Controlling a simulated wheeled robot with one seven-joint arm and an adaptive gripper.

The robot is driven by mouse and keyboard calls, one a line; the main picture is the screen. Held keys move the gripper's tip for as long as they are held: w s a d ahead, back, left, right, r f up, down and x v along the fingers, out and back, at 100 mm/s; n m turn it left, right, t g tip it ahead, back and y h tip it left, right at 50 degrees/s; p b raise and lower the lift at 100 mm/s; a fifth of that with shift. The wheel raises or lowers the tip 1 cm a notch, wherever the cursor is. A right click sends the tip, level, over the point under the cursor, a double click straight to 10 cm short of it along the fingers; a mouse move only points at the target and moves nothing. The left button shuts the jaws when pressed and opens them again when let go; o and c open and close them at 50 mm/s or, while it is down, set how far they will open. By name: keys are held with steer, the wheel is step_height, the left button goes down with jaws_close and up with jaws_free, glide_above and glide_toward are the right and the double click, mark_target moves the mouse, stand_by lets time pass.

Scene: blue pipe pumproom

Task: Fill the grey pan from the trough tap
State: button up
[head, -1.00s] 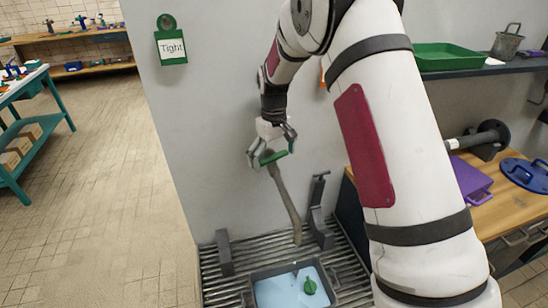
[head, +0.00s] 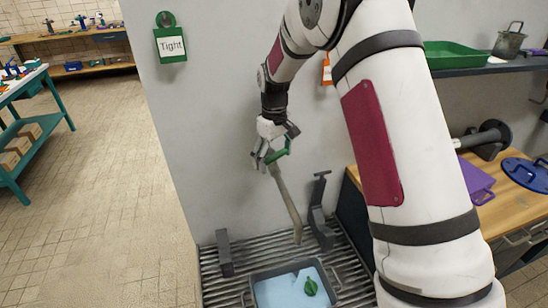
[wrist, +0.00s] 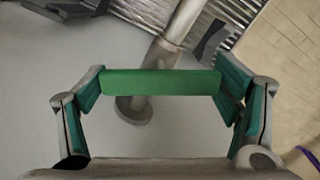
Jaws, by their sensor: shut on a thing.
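The trough tap (head: 286,200) is a long grey spout slanting down from the wall. Its green handle (head: 284,149) also shows as a bar across the wrist view (wrist: 160,83). My gripper (head: 273,155) is shut on this handle, with one finger at each end of the bar in the wrist view (wrist: 160,95). The grey pan (head: 255,274) sits on the slatted trough below the spout's lower end. Light blue, like water, covers its inside, with a small green thing (head: 311,287) in it. No stream is clear to me. The pan's front edge is cut off.
Grey upright brackets stand left (head: 224,253) and right (head: 319,212) of the pan on the trough grating (head: 214,284). A green tag reading "Tight" (head: 171,44) hangs on the wall. A wooden counter (head: 510,206) with a purple board is at right. The floor at left is open.

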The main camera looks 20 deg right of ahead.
mark_target(274, 156)
steer(key=o, duration=1.1)
steer(key=shift+r, duration=0.1)
step_height(274, 156, up, 12)
steer(key=shift+f, duration=0.1)
